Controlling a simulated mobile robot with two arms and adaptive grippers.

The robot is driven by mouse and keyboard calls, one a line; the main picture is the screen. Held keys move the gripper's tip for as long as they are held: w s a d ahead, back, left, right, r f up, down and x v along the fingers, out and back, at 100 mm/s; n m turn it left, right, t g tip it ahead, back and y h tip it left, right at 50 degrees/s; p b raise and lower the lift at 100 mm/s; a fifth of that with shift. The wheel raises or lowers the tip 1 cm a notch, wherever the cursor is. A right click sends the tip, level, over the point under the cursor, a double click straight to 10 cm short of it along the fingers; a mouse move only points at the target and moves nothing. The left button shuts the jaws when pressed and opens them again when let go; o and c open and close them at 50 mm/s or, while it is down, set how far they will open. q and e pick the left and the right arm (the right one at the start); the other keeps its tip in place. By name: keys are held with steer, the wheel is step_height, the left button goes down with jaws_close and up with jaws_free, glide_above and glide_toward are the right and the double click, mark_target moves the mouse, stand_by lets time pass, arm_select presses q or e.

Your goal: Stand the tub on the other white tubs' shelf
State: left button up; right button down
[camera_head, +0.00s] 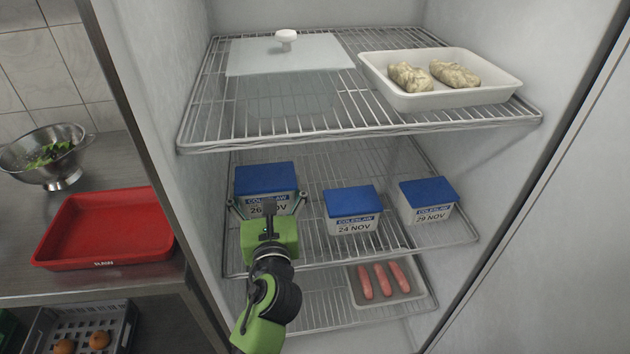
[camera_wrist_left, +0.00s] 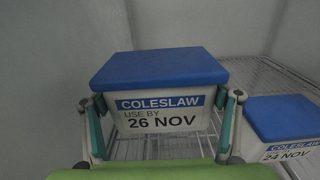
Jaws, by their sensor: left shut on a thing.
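A white tub with a blue lid (camera_head: 265,179), labelled coleslaw 26 NOV, is at the left of the middle wire shelf (camera_head: 310,245). My left gripper (camera_head: 267,203) is shut on it, one finger on each side. In the left wrist view the tub (camera_wrist_left: 160,90) sits upright and level between the fingers (camera_wrist_left: 160,118). I cannot tell whether its base touches the wires. Two more white tubs with blue lids stand on the same shelf to its right, the 24 NOV tub (camera_head: 352,210) and the 29 NOV tub (camera_head: 428,200). My right gripper is not in view.
The upper shelf (camera_head: 300,128) holds a white sheet with a knob (camera_head: 287,40) and a white tray (camera_head: 440,98) with two pale items. A tray of sausages (camera_head: 386,281) is below. Left outside stand a red tray (camera_head: 105,228) and a colander (camera_head: 45,155).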

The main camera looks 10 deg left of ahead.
arm_select(q)
steer(key=f, duration=0.1)
steer(key=s+f+b, duration=0.1)
steer(key=f, duration=0.1)
steer(key=shift+f, duration=0.2)
steer(key=shift+w+f+b, duration=0.15)
steer(key=shift+f+b, duration=0.8)
steer(key=shift+f, duration=1.65)
steer(key=o, duration=1.6)
steer(key=shift+f, duration=0.2)
steer(key=shift+c, duration=0.2)
steer(key=shift+r, duration=0.15)
